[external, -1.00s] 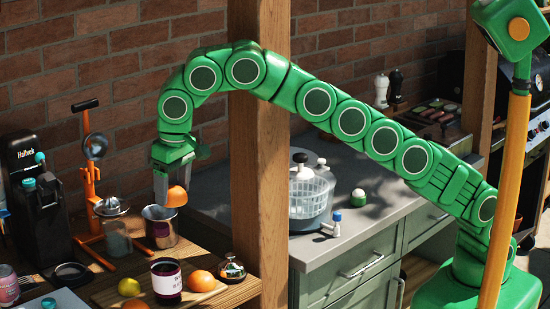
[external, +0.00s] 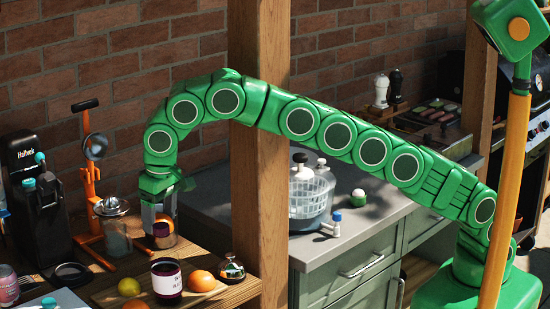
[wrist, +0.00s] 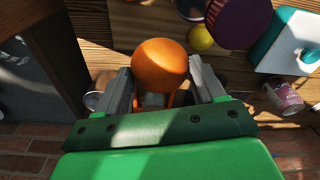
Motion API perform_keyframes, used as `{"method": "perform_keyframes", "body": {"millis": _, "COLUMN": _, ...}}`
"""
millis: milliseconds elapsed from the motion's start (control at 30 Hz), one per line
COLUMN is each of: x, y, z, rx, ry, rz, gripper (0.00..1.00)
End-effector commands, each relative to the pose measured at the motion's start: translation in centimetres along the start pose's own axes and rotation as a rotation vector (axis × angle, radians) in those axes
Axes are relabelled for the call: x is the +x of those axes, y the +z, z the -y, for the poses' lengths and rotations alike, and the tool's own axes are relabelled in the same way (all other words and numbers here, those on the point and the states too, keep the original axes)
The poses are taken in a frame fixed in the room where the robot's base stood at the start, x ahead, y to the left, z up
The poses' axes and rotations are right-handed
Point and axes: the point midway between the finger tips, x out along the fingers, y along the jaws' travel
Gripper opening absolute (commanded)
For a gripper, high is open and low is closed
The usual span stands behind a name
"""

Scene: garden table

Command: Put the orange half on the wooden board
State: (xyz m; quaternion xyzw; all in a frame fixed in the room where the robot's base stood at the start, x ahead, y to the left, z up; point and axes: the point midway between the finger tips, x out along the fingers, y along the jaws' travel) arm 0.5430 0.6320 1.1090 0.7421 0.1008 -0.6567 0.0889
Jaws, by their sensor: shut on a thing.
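The orange half is largely hidden by the fingers in the external view. The wooden board (external: 207,299) lies at the front of the wooden table, bearing a lemon (external: 129,287), a dark jar (external: 167,278) and an orange (external: 202,281). My gripper is behind the board, apart from it.
A round dark-and-silver flask (external: 231,268) stands at the board's right. An orange juicer stand (external: 90,190) and a black machine (external: 36,200) stand left of my gripper. Another orange (external: 136,305) shows at the front edge. A wooden post (external: 258,200) rises to the right.

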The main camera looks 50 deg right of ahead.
Motion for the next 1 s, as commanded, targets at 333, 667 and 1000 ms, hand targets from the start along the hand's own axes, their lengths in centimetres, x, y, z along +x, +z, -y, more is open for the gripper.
{"method": "perform_keyframes", "body": {"millis": 333, "x": 3.7, "y": 0.3, "z": -1.1, "rx": 0.039, "ry": 0.004, "rz": 0.003, "gripper": 0.32}}
{"method": "perform_keyframes", "body": {"millis": 667, "x": 5.8, "y": 0.5, "z": -1.8, "rx": 0.067, "ry": 0.009, "rz": 0.001, "gripper": 0.32}}
{"method": "perform_keyframes", "body": {"millis": 1000, "x": 9.1, "y": 1.0, "z": -1.9, "rx": 0.069, "ry": 0.009, "rz": 0.002, "gripper": 0.32}}
